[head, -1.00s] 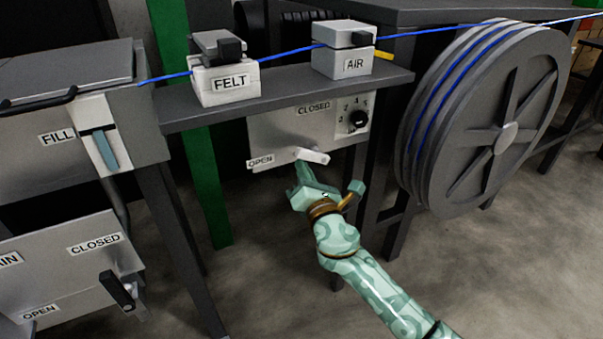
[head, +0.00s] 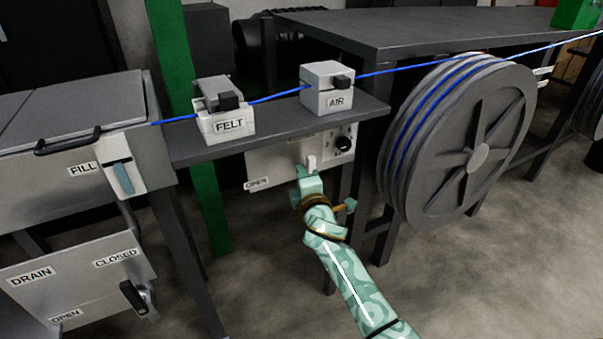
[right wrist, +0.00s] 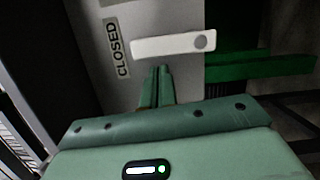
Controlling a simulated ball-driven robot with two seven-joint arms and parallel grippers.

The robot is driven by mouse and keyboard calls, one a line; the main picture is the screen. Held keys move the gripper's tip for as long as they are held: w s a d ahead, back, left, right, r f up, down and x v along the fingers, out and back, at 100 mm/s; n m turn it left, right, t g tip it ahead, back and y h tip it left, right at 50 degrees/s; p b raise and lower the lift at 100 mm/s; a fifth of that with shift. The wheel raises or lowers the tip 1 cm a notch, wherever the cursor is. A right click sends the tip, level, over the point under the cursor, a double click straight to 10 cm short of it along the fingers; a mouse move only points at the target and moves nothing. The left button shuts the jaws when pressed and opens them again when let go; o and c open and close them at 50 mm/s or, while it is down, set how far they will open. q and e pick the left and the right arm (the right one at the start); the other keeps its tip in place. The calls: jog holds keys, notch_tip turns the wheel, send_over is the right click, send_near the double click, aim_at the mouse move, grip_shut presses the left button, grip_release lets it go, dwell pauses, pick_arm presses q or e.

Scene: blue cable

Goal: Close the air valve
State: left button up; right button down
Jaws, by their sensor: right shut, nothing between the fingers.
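The air valve's panel (head: 275,168) hangs under the shelf, with an OPEN label at its lower left and a CLOSED label, partly hidden, at its top. Its white lever (head: 311,162) stands roughly upright. In the right wrist view the lever (right wrist: 170,45) has a grey round spot at one end, and its other end points toward the CLOSED label (right wrist: 117,48). My right gripper (head: 308,178) is shut and empty, just below the lever in the head view. In the right wrist view its fingertips (right wrist: 157,72) are close beside the lever; I cannot tell whether they touch. My left gripper is not in view.
A dial (head: 343,144) is right of the lever. The FELT box (head: 226,115) and AIR box (head: 327,90) stand on the shelf, with the blue cable running past them. A large reel (head: 460,150) stands right; a tank with FILL and DRAIN levers stands left.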

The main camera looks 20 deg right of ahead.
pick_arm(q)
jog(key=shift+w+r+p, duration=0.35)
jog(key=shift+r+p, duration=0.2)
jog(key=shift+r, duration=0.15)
pick_arm(e)
jog(key=shift+d+r+m, duration=0.3)
jog(key=shift+m, duration=0.4)
jog(key=shift+f, duration=0.1)
